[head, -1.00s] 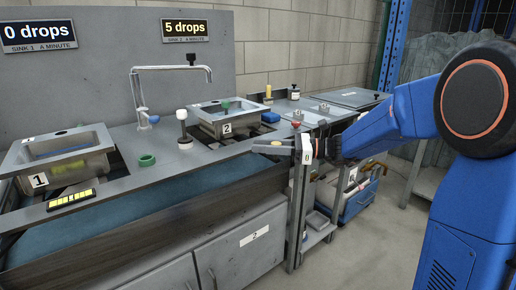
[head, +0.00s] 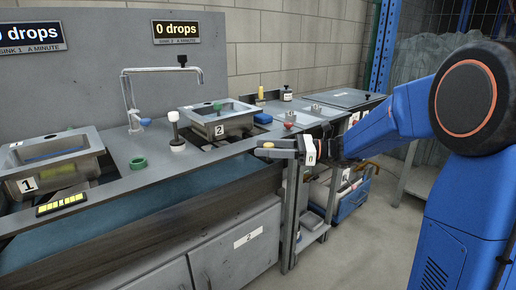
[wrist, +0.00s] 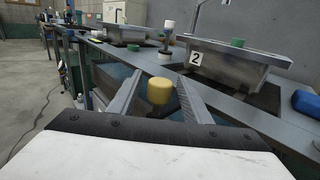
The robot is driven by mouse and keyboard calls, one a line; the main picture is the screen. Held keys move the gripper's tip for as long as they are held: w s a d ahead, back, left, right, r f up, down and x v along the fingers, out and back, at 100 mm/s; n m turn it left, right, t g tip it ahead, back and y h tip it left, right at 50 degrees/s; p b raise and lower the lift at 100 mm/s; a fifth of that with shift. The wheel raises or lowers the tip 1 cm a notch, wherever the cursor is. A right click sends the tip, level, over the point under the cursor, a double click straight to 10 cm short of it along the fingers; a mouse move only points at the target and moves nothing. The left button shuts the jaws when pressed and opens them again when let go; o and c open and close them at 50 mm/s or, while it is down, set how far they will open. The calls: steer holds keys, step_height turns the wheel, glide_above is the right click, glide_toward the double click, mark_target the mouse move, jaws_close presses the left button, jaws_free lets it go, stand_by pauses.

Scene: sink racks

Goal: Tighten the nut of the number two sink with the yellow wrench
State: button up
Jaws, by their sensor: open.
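The number two sink (head: 238,126) is a metal basin with a "2" label, set in the counter; it also shows in the wrist view (wrist: 225,66). Its nut is not visible. My gripper (head: 270,149) is open in front of the counter, to the right of and below the sink in the head view. A short yellow rounded piece (wrist: 160,91) is between its fingertips in the wrist view; I cannot tell whether it is part of the yellow wrench or whether the fingers touch it. No whole yellow wrench is recognisable. The sink 2 display (head: 176,32) reads 0 drops.
Sink 1 (head: 95,150) is at the left. A faucet (head: 136,122), a green ring (head: 138,163), a white-topped post (head: 174,125) and a blue block (head: 263,118) stand on the counter. Cabinet doors (head: 235,255) are below. The floor at the right is partly clear.

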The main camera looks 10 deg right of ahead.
steer(key=s+d, duration=0.2)
steer(key=d, duration=1.2)
steer(key=shift+s, duration=0.4)
steer(key=s+a+f+n+g+h, duration=0.2)
steer(key=s+a+f+n+h, duration=0.15)
steer(key=s, duration=0.55)
steer(key=s+a+f+n+g+h, duration=0.1)
steer(key=s+a+f+n+h, duration=0.3)
steer(key=s, duration=0.6)
steer(key=s+d+f+n+t+h, duration=0.4)
steer(key=s+d+f+n+h, duration=0.3)
steer(key=s+d+n+h, duration=0.3)
steer(key=shift+s+d+n, duration=1.05)
steer(key=shift+s+n, duration=0.1)
steer(key=shift+n, duration=0.2)
